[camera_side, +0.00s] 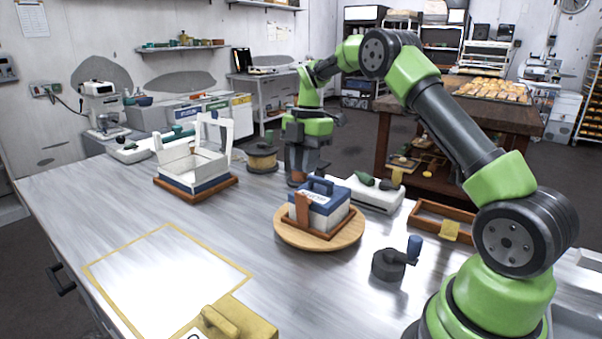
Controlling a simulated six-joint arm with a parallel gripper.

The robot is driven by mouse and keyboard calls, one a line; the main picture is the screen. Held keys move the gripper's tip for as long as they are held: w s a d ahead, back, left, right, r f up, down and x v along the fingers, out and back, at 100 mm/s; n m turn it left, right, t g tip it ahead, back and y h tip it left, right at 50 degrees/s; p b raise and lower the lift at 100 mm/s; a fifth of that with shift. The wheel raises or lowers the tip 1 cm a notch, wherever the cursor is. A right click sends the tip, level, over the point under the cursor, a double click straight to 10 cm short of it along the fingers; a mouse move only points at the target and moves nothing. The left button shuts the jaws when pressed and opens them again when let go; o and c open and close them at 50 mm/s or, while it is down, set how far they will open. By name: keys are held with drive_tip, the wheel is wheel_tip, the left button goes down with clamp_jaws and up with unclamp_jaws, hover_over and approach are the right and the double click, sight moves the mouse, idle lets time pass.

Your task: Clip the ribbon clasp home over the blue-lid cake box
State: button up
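The blue-lid cake box (331,212) is a white box with a blue lid and a raised blue handle. It sits in a brown tray on a round wooden board (290,236) near the table's middle. A brown strip (303,210), which looks like the ribbon clasp, stands upright against the box's left front side; whether it is fastened cannot be told. My gripper (297,178) points down just behind and left of the box, close to the lid in the picture. Its fingertips are small and partly hidden, so I cannot see whether it is open or holds anything.
An open white box (190,163) stands in a brown tray at the left. A wooden spool (262,159), a white tray (377,196), a dark crank device (389,264) and a brown wooden tray (427,217) surround the board.

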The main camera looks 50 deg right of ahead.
drive_tip(key=a+m+h, duration=0.1)
drive_tip(key=a+m, duration=0.1)
drive_tip(key=m, duration=0.1)
drive_tip(key=a+m+g+h, duration=0.1)
drive_tip(key=a+m, duration=0.2)
drive_tip(key=m, duration=0.1)
drive_tip(key=shift+a+r+h, duration=0.15)
drive_tip(key=shift+a+h, duration=0.05)
drive_tip(key=shift+h, duration=0.2)
clamp_jaws()
drive_tip(key=a+r+m+h, duration=0.2)
drive_tip(key=a+m+h, duration=0.1)
drive_tip(key=a+m, duration=0.4)
drive_tip(key=m+t+h, duration=0.1)
drive_tip(key=m, duration=0.2)
approach(305, 208)
wheel_tip(305, 208, down, 5)
drive_tip(key=a, duration=0.2)
drive_tip(key=shift+w+d, duration=0.25)
drive_tip(key=shift+d, duration=0.7)
drive_tip(key=shift+w+d, duration=0.25)
drive_tip(key=shift+d, duration=0.65)
drive_tip(key=shift+d+r, duration=0.25)
drive_tip(key=shift+d, duration=1)
